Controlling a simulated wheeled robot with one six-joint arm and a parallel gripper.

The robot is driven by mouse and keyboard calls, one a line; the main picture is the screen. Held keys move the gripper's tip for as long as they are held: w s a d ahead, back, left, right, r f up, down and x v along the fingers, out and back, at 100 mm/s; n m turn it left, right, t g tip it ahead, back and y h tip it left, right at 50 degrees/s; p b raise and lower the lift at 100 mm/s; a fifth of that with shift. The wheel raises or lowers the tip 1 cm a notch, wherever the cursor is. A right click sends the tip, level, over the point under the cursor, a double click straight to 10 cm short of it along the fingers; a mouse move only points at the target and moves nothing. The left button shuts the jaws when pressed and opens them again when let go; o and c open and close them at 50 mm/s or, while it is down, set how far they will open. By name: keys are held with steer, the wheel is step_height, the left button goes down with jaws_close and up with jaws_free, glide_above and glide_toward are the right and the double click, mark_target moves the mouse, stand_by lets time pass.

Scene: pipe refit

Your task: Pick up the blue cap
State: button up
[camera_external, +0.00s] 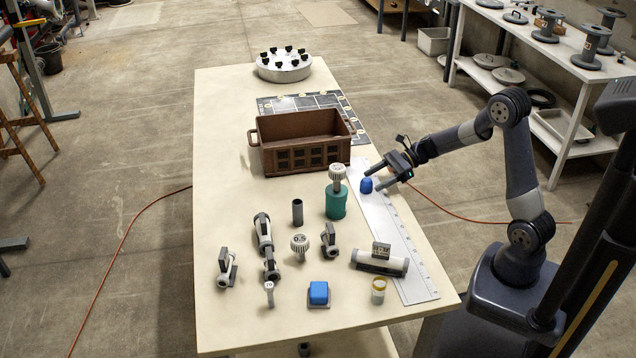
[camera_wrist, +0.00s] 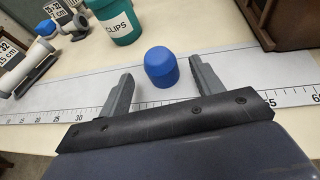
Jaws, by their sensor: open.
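The blue cap (camera_external: 367,185) is a small rounded cylinder standing upright on the flat metal ruler (camera_external: 407,257), near the table's right edge. In the wrist view my gripper (camera_wrist: 158,82) holds nothing, and a gap shows on the left of the cap.
A teal clips container (camera_external: 336,201) stands left of the cap; it shows close behind it in the wrist view (camera_wrist: 120,20). A brown crate (camera_external: 304,153) is farther back. Several pipe fittings, a blue block (camera_external: 318,292) and a white pipe (camera_external: 379,263) lie toward the front.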

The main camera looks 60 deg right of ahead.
mark_target(367, 184)
steer(key=x, duration=0.4)
steer(key=c, duration=1)
